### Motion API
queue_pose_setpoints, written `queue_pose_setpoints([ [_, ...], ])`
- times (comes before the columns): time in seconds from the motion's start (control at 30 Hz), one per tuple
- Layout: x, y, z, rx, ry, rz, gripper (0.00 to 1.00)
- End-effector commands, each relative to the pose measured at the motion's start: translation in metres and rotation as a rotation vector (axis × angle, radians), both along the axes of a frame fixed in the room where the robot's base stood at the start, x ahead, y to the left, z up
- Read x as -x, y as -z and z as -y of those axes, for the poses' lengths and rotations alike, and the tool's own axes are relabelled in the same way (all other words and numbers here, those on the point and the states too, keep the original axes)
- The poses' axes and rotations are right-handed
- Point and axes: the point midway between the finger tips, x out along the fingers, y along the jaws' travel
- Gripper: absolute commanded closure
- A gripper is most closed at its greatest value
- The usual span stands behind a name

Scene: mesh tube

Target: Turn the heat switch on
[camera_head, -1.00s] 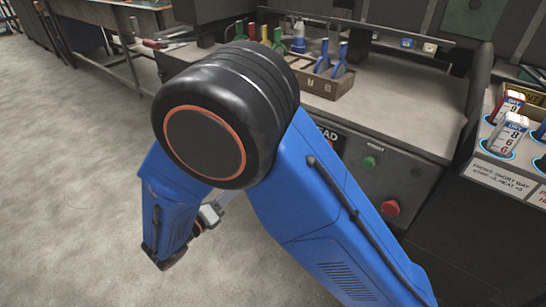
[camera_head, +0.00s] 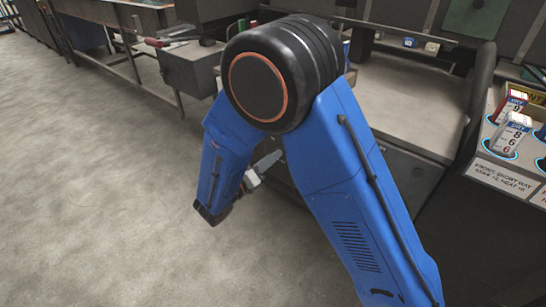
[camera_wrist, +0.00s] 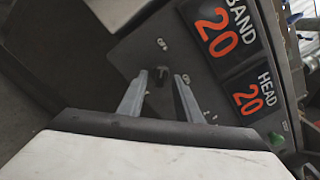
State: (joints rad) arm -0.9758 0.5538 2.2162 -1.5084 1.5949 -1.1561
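My gripper (camera_wrist: 160,98) is open and empty in the wrist view, with its two fingers pointing at a dark control panel (camera_wrist: 130,50). A small black switch or knob (camera_wrist: 160,76) on the panel shows between and just beyond the fingertips. In the head view my gripper (camera_head: 267,162) is low beside the machine front. My own arm hides most of that panel there.
The panel has red "20" displays labelled BAND (camera_wrist: 221,30) and HEAD (camera_wrist: 252,95), and a green button (camera_wrist: 276,138). A bare grey worktop (camera_head: 415,105) lies above the machine front. A board with label cards (camera_head: 512,135) stands at right. The floor at left is clear.

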Motion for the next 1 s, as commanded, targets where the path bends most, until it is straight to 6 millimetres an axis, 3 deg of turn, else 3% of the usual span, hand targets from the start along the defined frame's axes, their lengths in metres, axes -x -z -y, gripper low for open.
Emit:
queue_pose_setpoints([
  [0.47,-0.0112,-0.0001,0.009,0.0,0.0,0.0,0.69],
  [0.5,-0.0112,-0.0001,0.009,0.0,0.001,0.001,0.71],
  [0.6,-0.0112,-0.0001,0.009,0.0,0.001,0.001,0.95],
  [1.0,-0.0111,0.0,0.0088,-0.042,0.0,0.033,0.96],
])
